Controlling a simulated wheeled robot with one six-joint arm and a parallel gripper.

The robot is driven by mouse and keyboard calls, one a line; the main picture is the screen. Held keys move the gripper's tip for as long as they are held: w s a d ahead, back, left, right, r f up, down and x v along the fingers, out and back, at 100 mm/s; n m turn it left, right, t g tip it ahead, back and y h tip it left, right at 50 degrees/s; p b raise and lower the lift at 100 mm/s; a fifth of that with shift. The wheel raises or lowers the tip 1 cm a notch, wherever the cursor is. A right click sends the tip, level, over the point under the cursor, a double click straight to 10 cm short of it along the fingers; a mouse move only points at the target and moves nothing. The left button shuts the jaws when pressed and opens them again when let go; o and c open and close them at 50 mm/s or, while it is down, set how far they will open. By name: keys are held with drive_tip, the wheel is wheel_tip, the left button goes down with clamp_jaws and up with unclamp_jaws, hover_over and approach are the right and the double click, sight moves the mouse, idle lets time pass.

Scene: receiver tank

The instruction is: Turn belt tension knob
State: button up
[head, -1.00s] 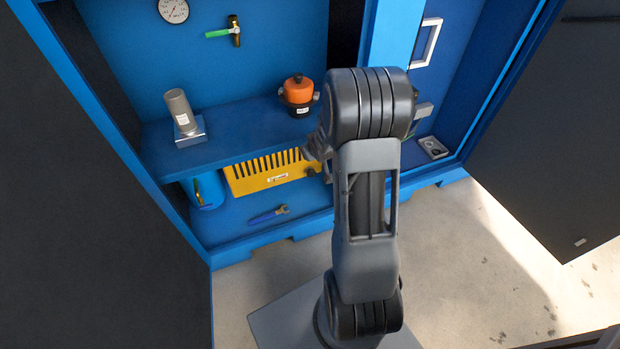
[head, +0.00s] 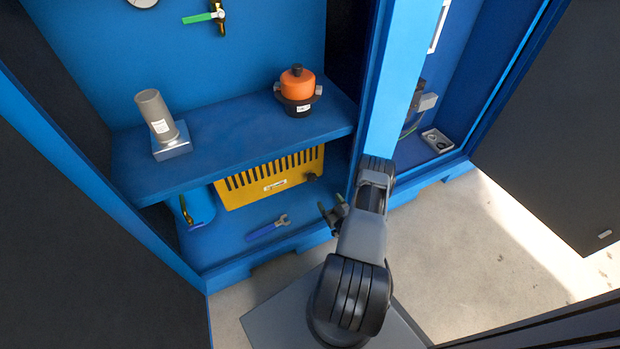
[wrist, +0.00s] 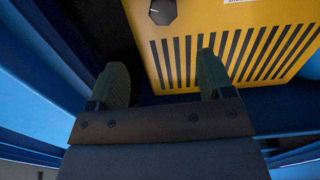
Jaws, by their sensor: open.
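The belt tension knob is a small black knob (head: 311,177) at the right end of the slotted yellow guard (head: 245,191), under the blue shelf. In the wrist view the knob (wrist: 163,11) shows a pale pointer mark and sits at the top edge, on the yellow guard (wrist: 285,20). My gripper (head: 330,212) is low in front of the cabinet, to the lower right of the knob and apart from it. In the wrist view its two fingers (wrist: 162,85) are spread and nothing is between them.
The blue shelf (head: 215,140) overhangs the guard and bears a grey cylinder (head: 157,115) and an orange-topped black unit (head: 298,92). A blue-handled wrench (head: 267,228) lies on the cabinet floor. A blue upright post (head: 392,90) stands right of the guard.

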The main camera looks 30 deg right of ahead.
sight(313, 179)
drive_tip(key=w+b, duration=0.1)
drive_tip(key=w, duration=0.3)
drive_tip(key=w+b, duration=0.1)
drive_tip(key=w, duration=0.3)
drive_tip(key=w+d+b, duration=0.1)
drive_tip(key=w, duration=0.3)
drive_tip(key=shift+d+f+b, duration=0.1)
drive_tip(key=shift+f+b, duration=0.05)
drive_tip(key=shift+b, duration=0.15)
drive_tip(key=shift+w+d, duration=0.1)
drive_tip(key=shift+w, duration=0.6)
drive_tip(key=shift+c, duration=0.5)
drive_tip(key=c, duration=0.8)
drive_tip(key=shift+m, duration=0.3)
